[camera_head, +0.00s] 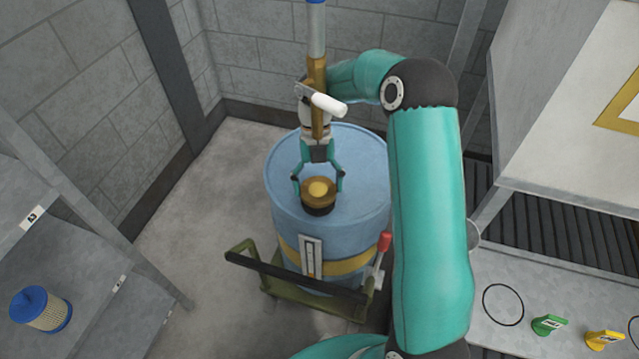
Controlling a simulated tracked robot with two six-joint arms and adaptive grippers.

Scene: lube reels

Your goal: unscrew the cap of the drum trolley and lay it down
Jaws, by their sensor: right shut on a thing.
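The blue drum (285,215) with a yellow band stands upright on the green drum trolley (315,300). A round cap (319,190), brass-coloured on top with a dark lower part, is at the top of the drum near its front. My right gripper (318,184) comes down from above and is shut on the cap, one finger on each side. Whether the cap is still seated or slightly raised I cannot tell. My left gripper is not in view.
A brass and blue upright pipe (317,60) rises behind the gripper. A blue-capped filter (41,309) is on the left shelf.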

